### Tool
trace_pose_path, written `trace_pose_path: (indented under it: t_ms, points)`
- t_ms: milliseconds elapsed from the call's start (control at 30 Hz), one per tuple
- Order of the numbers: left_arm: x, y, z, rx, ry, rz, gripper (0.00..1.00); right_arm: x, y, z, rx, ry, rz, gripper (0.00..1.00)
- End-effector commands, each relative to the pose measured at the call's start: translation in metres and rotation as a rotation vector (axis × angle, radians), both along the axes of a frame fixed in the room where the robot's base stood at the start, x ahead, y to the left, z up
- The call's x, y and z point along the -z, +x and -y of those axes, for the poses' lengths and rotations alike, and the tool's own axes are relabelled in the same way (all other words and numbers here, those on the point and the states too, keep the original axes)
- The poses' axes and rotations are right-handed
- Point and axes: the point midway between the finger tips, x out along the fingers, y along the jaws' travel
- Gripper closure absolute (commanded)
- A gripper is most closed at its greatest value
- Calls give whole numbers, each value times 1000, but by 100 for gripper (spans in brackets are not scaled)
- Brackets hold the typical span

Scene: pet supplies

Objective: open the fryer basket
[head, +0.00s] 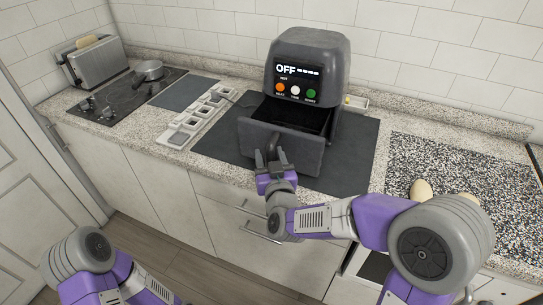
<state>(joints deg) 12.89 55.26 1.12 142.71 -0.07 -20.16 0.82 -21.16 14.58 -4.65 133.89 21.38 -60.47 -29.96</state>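The dark grey air fryer (307,67) stands on a dark mat at the back of the counter, its display reading OFF. Its fryer basket (300,152) is pulled out toward me, and the dark inside shows above its front panel. The basket's handle (272,147) is on the front panel. My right gripper (271,160) is at the handle, with a finger on either side of it. I cannot tell whether the fingers press on the handle. My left arm shows at the bottom left, but its gripper is out of view.
A toaster (97,62) with bread and a small pot (149,70) on a black cooktop (108,103) are at the left. A white strip of square panels (199,117) lies left of the dark mat (353,150). A speckled board (470,180) with pale rounded items (421,190) is at the right.

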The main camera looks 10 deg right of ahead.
Motion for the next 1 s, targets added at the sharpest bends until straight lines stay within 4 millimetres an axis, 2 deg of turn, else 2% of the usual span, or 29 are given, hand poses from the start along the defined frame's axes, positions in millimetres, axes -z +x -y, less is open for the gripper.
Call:
trace_pose_path:
  t_ms: [333,633,800,1000]
  points:
    - [-1,0,0,0,0,0,57,-1,-6,0,0,1,0,51]
    - [-5,0,0,0,0,0,57,-1,-55,-1,0,2,3,51]
    - [14,0,0,0,0,0,57,2,-68,-2,0,1,3,51]
    - [18,0,0,0,0,0,57,1,-76,-2,1,0,1,51]
